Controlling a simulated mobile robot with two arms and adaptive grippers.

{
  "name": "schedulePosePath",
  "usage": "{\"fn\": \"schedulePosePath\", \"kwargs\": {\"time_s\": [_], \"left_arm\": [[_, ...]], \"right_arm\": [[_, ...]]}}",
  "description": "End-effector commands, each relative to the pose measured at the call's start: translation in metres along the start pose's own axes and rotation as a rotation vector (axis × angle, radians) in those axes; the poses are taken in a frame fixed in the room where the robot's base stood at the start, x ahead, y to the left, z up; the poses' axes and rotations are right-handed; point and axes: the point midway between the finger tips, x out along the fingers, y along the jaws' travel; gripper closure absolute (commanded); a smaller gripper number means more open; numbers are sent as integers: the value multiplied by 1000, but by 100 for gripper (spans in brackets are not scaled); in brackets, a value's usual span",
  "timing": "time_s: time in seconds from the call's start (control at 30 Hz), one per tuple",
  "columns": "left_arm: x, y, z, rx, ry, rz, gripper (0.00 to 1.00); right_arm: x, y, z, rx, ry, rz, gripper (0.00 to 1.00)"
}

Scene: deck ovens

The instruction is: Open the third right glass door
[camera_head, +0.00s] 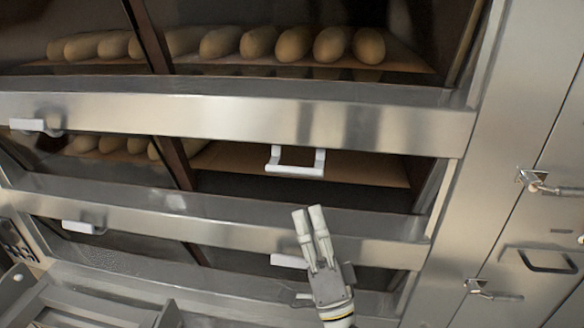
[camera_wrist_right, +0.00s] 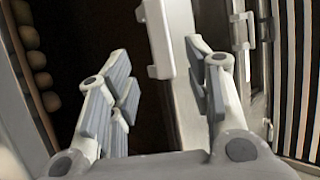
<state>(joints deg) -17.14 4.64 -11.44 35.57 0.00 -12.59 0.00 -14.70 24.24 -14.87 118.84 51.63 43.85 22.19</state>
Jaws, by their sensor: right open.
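My right gripper (camera_head: 309,209) is in front of the deck oven's right-hand doors, its fingers pointing up. In the wrist view its two fingers (camera_wrist_right: 160,75) stand apart with nothing between them. A white U-shaped handle (camera_head: 296,172) on the middle right glass door (camera_head: 290,195) is above the fingertips, apart from them. A white handle also shows in the wrist view (camera_wrist_right: 155,40), beyond the fingers. Another white handle (camera_head: 288,260), on the lower right door, is partly hidden behind the gripper. These doors look shut. I cannot tell which one counts as third. My left gripper is not in view.
Steel rails (camera_head: 230,115) cross the oven front between decks. Loaves (camera_head: 290,45) lie behind the upper glass. Left-hand doors have white handles (camera_head: 35,125). A steel panel with latches (camera_head: 535,180) stands at the right.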

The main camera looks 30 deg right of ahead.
Motion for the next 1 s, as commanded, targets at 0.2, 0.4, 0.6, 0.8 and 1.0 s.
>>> {"fn": "schedulePosePath", "kwargs": {"time_s": [0.2,0.4,0.6,0.8,1.0], "left_arm": [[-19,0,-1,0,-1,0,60],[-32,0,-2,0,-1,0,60],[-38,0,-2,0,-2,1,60],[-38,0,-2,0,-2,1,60],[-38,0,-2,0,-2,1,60]], "right_arm": [[43,-4,-2,-1,1,-4,54],[78,-3,-2,1,1,-3,54],[96,-1,-1,0,-1,-1,54],[99,0,0,0,-1,1,54],[99,0,0,0,-1,1,59]]}}
